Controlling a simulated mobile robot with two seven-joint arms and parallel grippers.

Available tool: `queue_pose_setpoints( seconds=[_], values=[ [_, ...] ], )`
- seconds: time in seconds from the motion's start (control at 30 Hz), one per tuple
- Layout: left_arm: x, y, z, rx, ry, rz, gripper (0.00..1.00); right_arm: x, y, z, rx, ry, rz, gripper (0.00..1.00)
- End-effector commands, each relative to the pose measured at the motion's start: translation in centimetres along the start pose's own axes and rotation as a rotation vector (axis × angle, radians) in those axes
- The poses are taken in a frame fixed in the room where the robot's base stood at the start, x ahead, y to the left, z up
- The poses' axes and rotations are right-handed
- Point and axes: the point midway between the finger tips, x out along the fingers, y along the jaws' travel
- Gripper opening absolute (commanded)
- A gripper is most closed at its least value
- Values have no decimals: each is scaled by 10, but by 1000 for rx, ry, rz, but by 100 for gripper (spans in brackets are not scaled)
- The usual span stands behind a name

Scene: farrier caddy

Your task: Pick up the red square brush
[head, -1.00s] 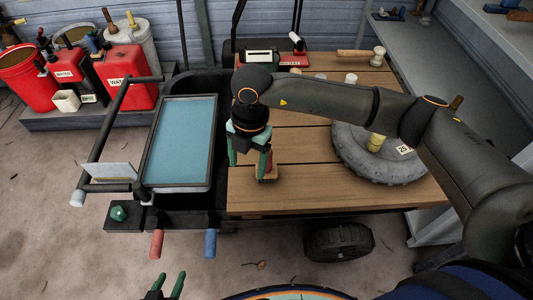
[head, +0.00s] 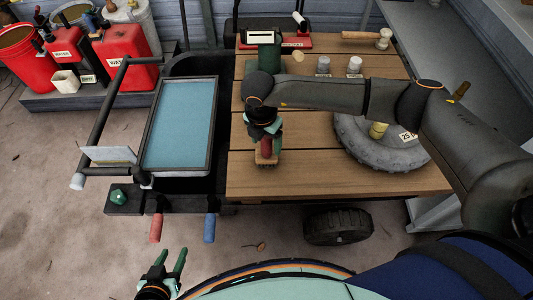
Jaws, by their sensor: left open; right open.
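The red square brush (head: 266,158) sits on the wooden cart top near its front left part, with a red upper part and tan bristles below. My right gripper (head: 265,141) is open and points down directly over the brush. Its teal-green fingers look foreshortened, and the gripper partly hides the brush top. I cannot tell whether the fingers touch it. My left gripper (head: 172,262) is open and empty at the bottom of the view, in front of the cart and well away from the brush.
The wooden cart top (head: 300,183) is clear around the brush. A tyre (head: 350,150) lies to the right, partly behind my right arm. Two grey-topped containers (head: 323,66) and a dark green container stand behind. A blue-lined tray (head: 182,130) is at the left.

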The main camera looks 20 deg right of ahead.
Motion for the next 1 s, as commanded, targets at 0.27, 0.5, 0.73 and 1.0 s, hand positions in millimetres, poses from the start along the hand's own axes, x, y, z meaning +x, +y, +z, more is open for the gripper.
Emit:
queue_pose_setpoints(
  seconds=[0.27, 0.5, 0.73, 1.0],
  values=[
    [0, 0, 0, 0, 0, 0, 50, 28, -1, 0, 1, 1, -2, 74],
    [0, 0, 0, 0, 0, 0, 50, 28, 0, 0, 0, 1, -1, 70],
    [0, 0, 0, 0, 0, 0, 50, 28, 0, 0, 1, 1, -1, 44],
    [0, 0, -1, 0, 0, 0, 50, 28, 0, 0, 1, 1, -1, 14]
  ],
)
